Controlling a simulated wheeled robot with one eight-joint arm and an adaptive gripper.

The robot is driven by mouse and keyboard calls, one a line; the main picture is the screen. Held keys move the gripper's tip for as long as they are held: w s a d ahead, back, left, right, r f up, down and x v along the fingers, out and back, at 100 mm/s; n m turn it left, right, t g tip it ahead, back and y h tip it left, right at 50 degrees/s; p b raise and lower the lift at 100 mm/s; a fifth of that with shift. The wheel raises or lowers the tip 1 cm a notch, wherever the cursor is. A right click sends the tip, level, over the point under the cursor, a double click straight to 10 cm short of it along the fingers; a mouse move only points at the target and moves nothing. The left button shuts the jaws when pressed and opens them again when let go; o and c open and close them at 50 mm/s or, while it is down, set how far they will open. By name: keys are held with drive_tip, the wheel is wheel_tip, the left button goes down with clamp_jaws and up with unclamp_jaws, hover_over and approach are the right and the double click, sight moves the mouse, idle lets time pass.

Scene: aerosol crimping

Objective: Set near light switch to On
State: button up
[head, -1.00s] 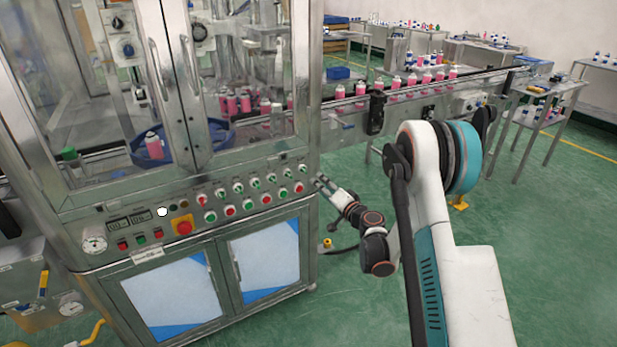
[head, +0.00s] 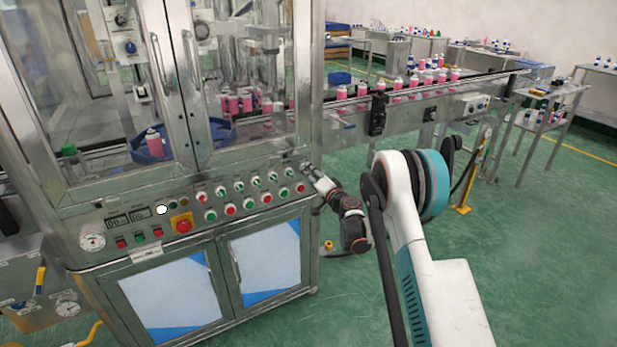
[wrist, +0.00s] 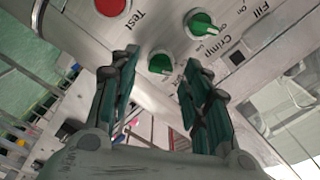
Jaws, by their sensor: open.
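A green rotary knob (wrist: 160,65) sits on the steel control panel, between and just beyond my fingertips in the wrist view. Its label is too hidden to read, so I cannot confirm that it is the near light switch or read its position. My gripper (wrist: 161,57) is open and empty, its two fingers either side of this knob; I cannot tell if they touch it. In the head view my gripper (head: 306,168) is at the right end of the panel's upper knob row and covers the knob there.
Another green knob (wrist: 200,24), by "On" and "Crimp" lettering, and a red button (wrist: 111,5) by "Test" lie close by. The panel (head: 190,238) also holds several other knobs and buttons and a red emergency stop (head: 183,224). A conveyor (head: 430,91) with pink cans extends right.

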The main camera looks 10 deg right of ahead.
drive_tip(key=shift+x, duration=0.95)
clamp_jaws()
drive_tip(key=shift+m, duration=0.4)
drive_tip(key=m, duration=1.1)
